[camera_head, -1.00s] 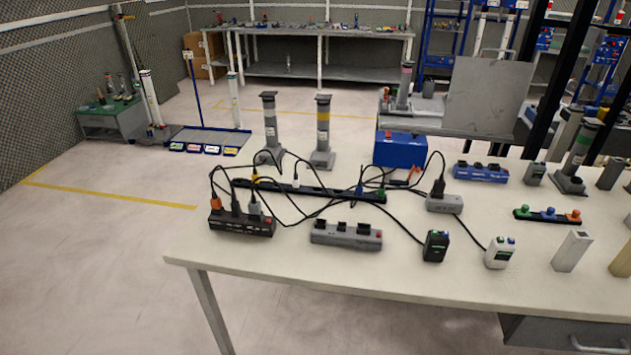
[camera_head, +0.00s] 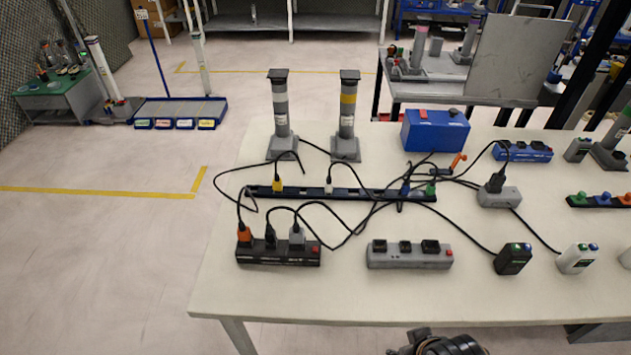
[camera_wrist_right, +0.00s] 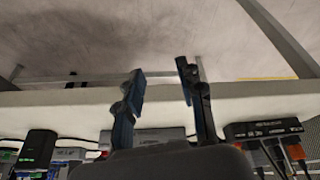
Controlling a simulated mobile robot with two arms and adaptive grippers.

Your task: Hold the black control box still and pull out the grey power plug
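A black box with a row of sockets (camera_head: 278,257) lies at the table's front left. An orange plug (camera_head: 245,234), a black plug (camera_head: 270,238) and a grey plug (camera_head: 297,236) stand in it, each with a black cable. The black socket box also shows in the right wrist view (camera_wrist_right: 262,130). A small black box with green and blue buttons (camera_head: 513,259) stands further right. My right gripper (camera_wrist_right: 160,69) is open and empty, in front of the table edge and apart from the boxes. My left gripper is not in view.
A grey socket strip (camera_head: 409,256) lies right of the black one. A long dark socket strip (camera_head: 342,193) lies behind, with loose cables crossing between. Two grey posts (camera_head: 283,115) stand at the back left. The table's front left corner (camera_head: 225,290) is clear.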

